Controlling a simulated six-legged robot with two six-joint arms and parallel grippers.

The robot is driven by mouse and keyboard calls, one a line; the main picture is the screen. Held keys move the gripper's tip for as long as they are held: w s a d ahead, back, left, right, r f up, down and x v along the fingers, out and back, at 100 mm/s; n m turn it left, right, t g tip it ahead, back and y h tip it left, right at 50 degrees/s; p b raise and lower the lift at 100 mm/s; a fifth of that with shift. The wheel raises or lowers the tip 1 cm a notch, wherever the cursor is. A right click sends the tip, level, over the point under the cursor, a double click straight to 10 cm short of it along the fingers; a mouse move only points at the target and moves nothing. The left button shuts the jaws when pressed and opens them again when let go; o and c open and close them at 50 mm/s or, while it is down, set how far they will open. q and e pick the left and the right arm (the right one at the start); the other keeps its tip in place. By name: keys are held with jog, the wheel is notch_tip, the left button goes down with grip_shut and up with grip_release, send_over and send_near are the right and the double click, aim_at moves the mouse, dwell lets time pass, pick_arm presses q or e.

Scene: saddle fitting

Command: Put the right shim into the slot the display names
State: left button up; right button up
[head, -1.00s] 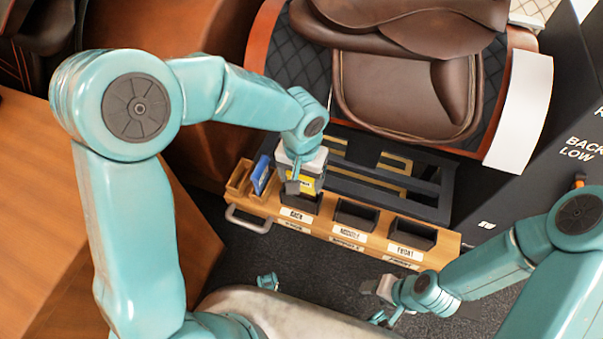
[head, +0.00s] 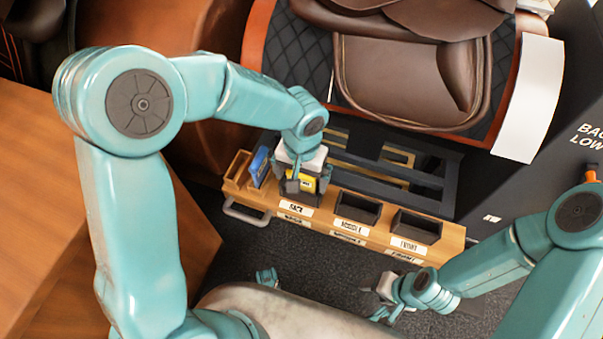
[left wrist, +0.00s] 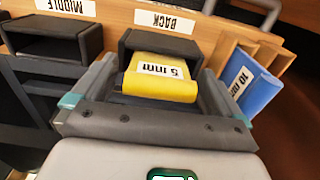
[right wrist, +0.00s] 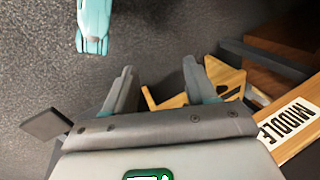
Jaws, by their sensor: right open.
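The yellow 5 mm shim (left wrist: 160,78) sits at the dark BACK slot (left wrist: 160,42), partly inside it and partly sticking out towards the left wrist camera. My left gripper (head: 303,185) is over that slot. Its fingers (left wrist: 158,85) stand apart on both sides of the shim, with narrow gaps showing. The blue 10 mm shim (head: 258,167) stands in a wooden holder (head: 236,170) left of the slots; it also shows in the left wrist view (left wrist: 255,92). The display (head: 588,135) reads "BACK LOW". My right gripper (head: 385,288) is open and empty, low and in front of the rack.
The MIDDLE slot (head: 357,207) and FRONT slot (head: 416,226) look empty. A metal handle (head: 247,217) sticks out at the rack's left end. The brown saddle (head: 410,80) and dark frame bars (head: 390,172) lie behind. Grey floor in front is mostly free.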

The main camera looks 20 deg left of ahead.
pick_arm(q)
notch_tip(320, 180, up, 16)
jog(key=p, duration=0.5)
jog(key=shift+r, duration=0.2)
